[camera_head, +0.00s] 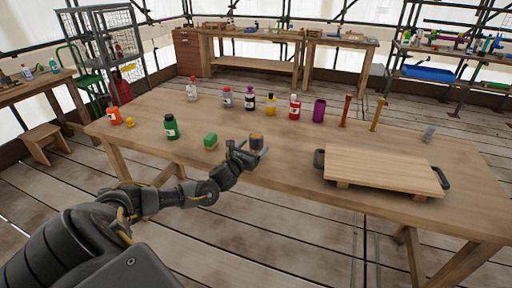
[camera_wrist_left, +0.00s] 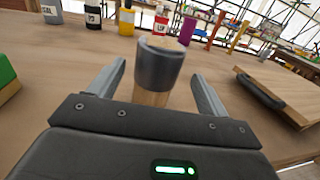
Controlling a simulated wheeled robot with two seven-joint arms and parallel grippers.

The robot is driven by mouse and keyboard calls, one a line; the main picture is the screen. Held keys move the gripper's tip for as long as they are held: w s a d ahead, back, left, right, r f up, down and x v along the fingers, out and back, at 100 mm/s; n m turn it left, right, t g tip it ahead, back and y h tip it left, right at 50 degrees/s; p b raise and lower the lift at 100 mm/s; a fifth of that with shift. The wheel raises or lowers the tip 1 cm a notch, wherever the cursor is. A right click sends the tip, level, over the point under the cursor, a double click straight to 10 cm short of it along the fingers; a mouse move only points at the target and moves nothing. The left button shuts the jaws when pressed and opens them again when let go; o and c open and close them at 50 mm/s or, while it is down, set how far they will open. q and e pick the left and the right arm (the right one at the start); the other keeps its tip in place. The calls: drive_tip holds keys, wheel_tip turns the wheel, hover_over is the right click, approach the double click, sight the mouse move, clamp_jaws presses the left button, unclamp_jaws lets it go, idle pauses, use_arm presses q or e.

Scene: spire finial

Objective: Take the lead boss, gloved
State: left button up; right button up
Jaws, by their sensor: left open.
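A short cylinder with a dark grey metal band and a tan wooden-looking lower part, which looks like the lead boss (camera_head: 257,140), stands upright near the front edge of the table. In the left wrist view the boss (camera_wrist_left: 160,65) is between the two fingers of my left gripper (camera_wrist_left: 159,78), with gaps on both sides. My left gripper (camera_head: 248,154) is open at table height. The boss's lower part is partly hidden by the gripper's crossbar. My right gripper is not in view.
A green block (camera_head: 210,142) and a green bottle (camera_head: 171,127) stand left of the gripper. A wooden board with dark handles (camera_head: 383,172) lies to the right. Several bottles, a purple cup (camera_head: 319,111) and a small grey item (camera_head: 428,134) stand farther back.

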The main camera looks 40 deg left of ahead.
use_arm(q)
drive_tip(key=w, duration=0.2)
drive_tip(key=w+a, duration=0.1)
drive_tip(key=w, duration=0.2)
drive_tip(key=shift+a+f+p, duration=0.15)
drive_tip(key=shift+p, duration=0.2)
drive_tip(key=c, duration=1.1)
